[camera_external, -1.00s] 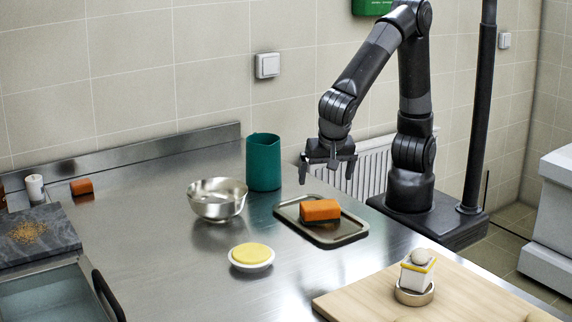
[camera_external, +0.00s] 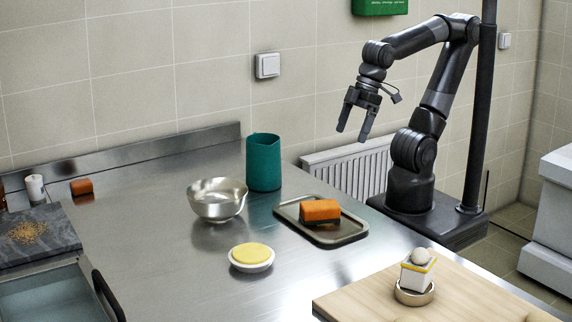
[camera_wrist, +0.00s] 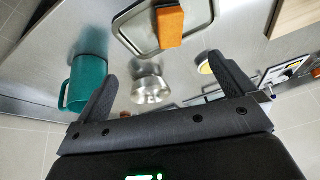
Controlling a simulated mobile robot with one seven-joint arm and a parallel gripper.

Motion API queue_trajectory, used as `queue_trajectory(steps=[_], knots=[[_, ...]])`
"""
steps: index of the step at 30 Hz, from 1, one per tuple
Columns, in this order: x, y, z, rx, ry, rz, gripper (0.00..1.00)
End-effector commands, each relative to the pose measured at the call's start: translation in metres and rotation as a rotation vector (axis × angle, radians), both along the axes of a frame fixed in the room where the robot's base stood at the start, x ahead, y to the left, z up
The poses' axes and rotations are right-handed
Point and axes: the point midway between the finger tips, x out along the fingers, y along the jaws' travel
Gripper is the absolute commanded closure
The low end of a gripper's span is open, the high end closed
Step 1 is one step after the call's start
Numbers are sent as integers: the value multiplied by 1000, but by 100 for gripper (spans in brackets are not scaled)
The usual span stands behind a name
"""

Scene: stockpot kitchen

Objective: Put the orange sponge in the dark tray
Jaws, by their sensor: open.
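The orange sponge (camera_external: 320,211) lies in the dark tray (camera_external: 346,238) on the steel counter. A darker layer shows along one side of it. In the wrist view the orange sponge (camera_wrist: 170,27) also rests inside the rim of the tray (camera_wrist: 127,38). My gripper (camera_external: 353,136) is open and empty, raised well above the counter and behind the tray, in front of the tiled wall. In the wrist view the two fingers of my gripper (camera_wrist: 166,88) are spread wide with nothing between them.
A teal pitcher (camera_external: 263,162) and a metal bowl (camera_external: 217,200) stand left of the tray. A white dish with a yellow sponge (camera_external: 251,254) is in front. A wooden board (camera_external: 360,298) is at right. A small orange-brown block (camera_external: 81,187) lies at the far left.

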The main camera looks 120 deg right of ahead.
Motion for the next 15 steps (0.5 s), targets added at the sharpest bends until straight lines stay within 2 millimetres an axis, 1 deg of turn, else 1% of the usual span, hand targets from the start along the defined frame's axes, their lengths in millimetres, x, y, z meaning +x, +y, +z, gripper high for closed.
queue_trajectory(steps=[3, 6, 15], knots=[[-10, -2, 2, -50, -53, 117, 0], [-14, -3, 3, -79, -76, 179, 0], [-15, -3, 3, -93, -83, 207, 0]])
